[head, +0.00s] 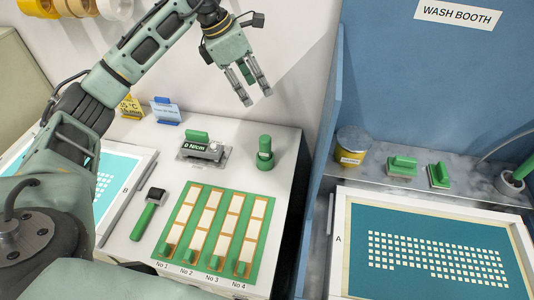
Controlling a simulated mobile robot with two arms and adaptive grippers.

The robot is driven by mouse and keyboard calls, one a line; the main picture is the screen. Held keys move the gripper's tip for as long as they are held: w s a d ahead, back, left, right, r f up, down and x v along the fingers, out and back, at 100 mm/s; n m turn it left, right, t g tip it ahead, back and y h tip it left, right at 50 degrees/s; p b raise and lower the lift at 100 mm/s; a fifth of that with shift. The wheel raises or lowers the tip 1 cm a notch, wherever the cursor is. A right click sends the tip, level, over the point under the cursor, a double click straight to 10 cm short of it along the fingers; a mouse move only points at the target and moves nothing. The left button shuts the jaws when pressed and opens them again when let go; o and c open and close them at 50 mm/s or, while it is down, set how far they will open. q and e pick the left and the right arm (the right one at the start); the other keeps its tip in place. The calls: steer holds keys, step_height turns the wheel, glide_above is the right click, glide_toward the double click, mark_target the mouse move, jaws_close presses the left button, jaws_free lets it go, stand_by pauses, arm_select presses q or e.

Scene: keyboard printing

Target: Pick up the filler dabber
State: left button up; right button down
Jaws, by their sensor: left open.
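A green-handled tool with a dark head (149,213) lies on the table at the left of the green board. My right gripper is out of view.
The green board (169,222) with several pale strips fills the table's front. A grey gauge (203,150) stands behind it.

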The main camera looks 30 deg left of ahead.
arm_select(q)
steer(key=b, duration=1.4)
glide_toward(261, 138)
steer(key=x, duration=0.5)
steer(key=shift+w+a+f, duration=0.1)
steer(key=shift+w+f, duration=0.05)
steer(key=p+x, duration=0.2)
steer(key=x, duration=0.5)
steer(key=shift+f, duration=0.15)
steer(key=shift+d+f, duration=0.2)
steer(key=shift+f, duration=0.05)
steer(key=shift+c, duration=0.6)
jaws_close()
